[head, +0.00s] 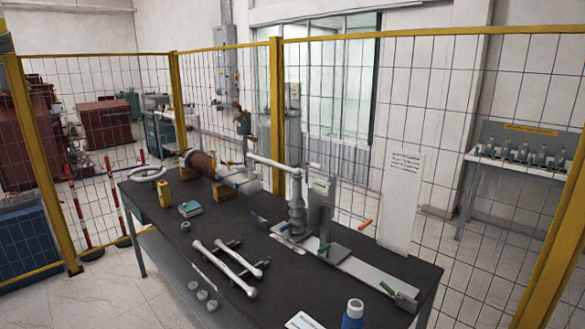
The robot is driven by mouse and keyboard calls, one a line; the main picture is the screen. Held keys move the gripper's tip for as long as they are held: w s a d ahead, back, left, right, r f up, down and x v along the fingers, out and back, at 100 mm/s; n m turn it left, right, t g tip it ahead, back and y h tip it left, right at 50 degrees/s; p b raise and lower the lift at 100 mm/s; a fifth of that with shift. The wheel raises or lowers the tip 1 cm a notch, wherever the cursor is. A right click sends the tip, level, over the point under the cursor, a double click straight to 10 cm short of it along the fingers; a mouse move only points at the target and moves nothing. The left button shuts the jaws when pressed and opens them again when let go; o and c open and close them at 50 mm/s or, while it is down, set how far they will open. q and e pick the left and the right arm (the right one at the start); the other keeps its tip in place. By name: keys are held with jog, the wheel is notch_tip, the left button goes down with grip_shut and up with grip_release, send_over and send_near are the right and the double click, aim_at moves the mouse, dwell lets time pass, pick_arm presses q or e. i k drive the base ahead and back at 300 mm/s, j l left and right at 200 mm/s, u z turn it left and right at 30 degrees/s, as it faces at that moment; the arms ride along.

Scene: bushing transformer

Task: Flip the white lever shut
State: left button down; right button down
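I cannot make out for certain which part is the white lever. A pale grey-white arm (272,163) reaches left from the top of a ribbed grey post (297,212) on the dark workbench. Beside the post stands a grey upright housing (320,206) on a long metal base (370,275). An orange handle (365,224) sticks out behind. Neither of my grippers shows in the head view.
Two whitish rods (238,269) with rounded ends lie on the front of the bench (285,300). Yellow-framed mesh fencing (277,100) closes off the back.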

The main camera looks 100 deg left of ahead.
aim_at(314, 166)
jog(key=i+u, duration=0.15)
jog(key=u, duration=0.25)
jog(key=i+u, duration=0.2)
jog(key=u, duration=0.2)
jog(key=i+u, duration=0.15)
jog(key=u, duration=0.25)
jog(key=i+l+u, duration=0.15)
jog(key=u, duration=0.25)
jog(key=i+u, duration=0.15)
jog(key=u, duration=0.25)
jog(key=i+l+u, duration=0.1)
jog(key=u, duration=0.25)
jog(key=i+l+u, duration=0.1)
jog(key=u, duration=0.3)
jog(key=i+l+u, duration=0.1)
jog(key=u, duration=0.3)
jog(key=i+l+u, duration=0.15)
jog(key=u, duration=0.3)
jog(key=l+u, duration=0.4)
jog(key=i+l+u, duration=0.15)
jog(key=u, duration=0.3)
jog(key=i+l+u, duration=0.1)
jog(key=l+u, duration=0.7)
jog(key=l, duration=0.2)
